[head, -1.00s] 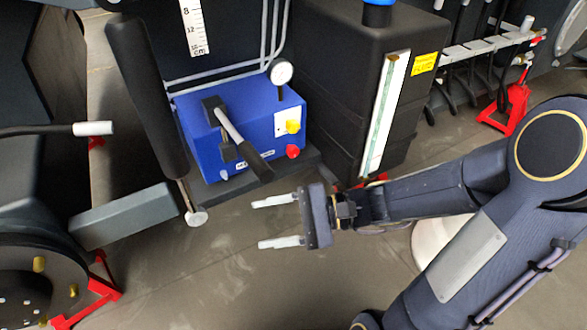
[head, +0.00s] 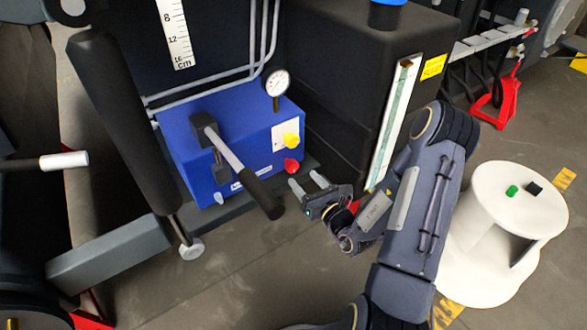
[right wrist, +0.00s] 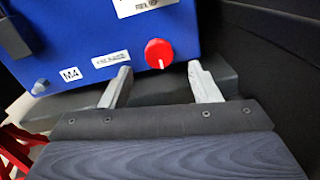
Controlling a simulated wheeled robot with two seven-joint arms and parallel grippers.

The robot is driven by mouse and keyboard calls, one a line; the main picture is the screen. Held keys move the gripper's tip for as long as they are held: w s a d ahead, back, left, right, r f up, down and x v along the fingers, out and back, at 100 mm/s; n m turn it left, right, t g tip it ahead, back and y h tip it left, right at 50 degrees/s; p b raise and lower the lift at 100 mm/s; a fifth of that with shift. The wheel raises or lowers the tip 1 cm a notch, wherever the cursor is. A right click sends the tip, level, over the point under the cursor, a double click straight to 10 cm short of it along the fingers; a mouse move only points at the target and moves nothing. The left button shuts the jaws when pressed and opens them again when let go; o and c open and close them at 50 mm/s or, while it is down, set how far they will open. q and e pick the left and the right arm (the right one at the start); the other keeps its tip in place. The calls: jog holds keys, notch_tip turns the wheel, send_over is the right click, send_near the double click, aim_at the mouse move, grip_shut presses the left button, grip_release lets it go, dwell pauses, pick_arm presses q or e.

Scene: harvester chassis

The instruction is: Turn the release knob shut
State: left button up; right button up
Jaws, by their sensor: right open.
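The blue pump box (head: 225,150) stands at centre left in the head view. A red knob (head: 291,166) sits low on its right front face, below a yellow knob (head: 291,141). The red knob also shows in the right wrist view (right wrist: 159,53), round with a white mark at its lower edge. My right gripper (head: 308,181) is open and empty, just in front of and slightly below the red knob. In the wrist view its two fingers (right wrist: 159,82) stand apart to either side below the knob, not visibly touching it. My left gripper is not in view.
A black-gripped lever (head: 262,193) slants down from the box's front, left of my right gripper. A black tank (head: 340,90) with a sight strip stands to the right. A gauge (head: 277,83) rises from the box. A white stool (head: 505,200) stands at the right.

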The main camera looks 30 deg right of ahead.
aim_at(294, 168)
jog(key=w+b, duration=0.1)
jog(key=w, duration=0.4)
jog(key=shift+w+a, duration=0.2)
jog(key=c, duration=1)
jog(key=shift+r, duration=0.1)
